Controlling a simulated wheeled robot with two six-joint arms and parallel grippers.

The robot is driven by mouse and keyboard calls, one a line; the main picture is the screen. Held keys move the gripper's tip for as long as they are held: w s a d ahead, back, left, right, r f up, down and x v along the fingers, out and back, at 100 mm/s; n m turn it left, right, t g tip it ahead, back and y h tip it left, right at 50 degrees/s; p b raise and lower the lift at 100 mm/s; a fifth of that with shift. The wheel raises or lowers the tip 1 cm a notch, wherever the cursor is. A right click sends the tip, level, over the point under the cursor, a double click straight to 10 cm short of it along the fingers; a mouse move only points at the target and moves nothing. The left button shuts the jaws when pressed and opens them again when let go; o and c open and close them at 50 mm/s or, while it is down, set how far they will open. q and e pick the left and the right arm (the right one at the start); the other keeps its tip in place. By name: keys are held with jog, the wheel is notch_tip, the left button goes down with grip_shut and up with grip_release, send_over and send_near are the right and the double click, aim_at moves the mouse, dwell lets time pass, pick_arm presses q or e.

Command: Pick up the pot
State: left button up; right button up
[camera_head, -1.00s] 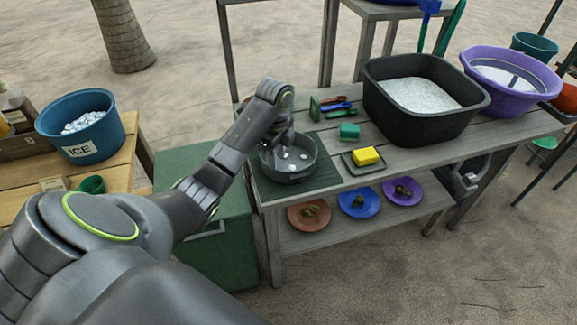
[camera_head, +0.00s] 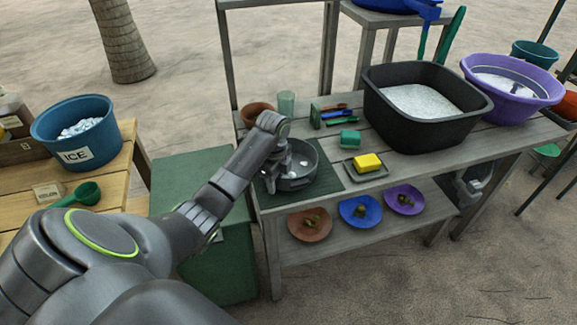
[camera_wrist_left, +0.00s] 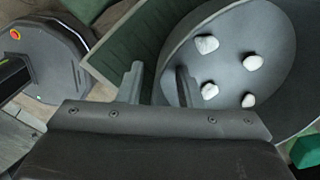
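The pot (camera_head: 306,165) is a round dark grey vessel with several white pieces on its floor. It stands upright on a dark green ridged mat (camera_head: 325,182) at the left end of the grey wooden table. My left gripper (camera_head: 280,178) is at the pot's left side, and the arm hides part of the rim. In the left wrist view the gripper (camera_wrist_left: 158,83) is open. One finger is over the pot's inside (camera_wrist_left: 230,75) and the other is outside, with the wall between them and gaps visible. My right gripper is not in view.
A green sponge (camera_head: 350,138) and a yellow sponge on a tray (camera_head: 368,162) lie right of the pot. A brown bowl (camera_head: 257,113) and a glass (camera_head: 286,103) stand behind it. A black tub (camera_head: 425,128) is farther right. Three plates are on the lower shelf.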

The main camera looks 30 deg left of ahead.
pick_arm(q)
grip_shut()
jog(key=shift+s, duration=0.1)
jog(key=shift+r, duration=0.1)
jog(key=r, duration=0.4)
jog(key=shift+w, duration=0.2)
notch_tip(320, 180, up, 5)
jog(key=p, duration=0.3)
jog(key=shift+s+f, duration=0.1)
jog(key=shift+f, duration=0.1)
jog(key=shift+r+p, duration=0.65)
jog(key=shift+p, duration=0.2)
jog(key=shift+r, duration=0.15)
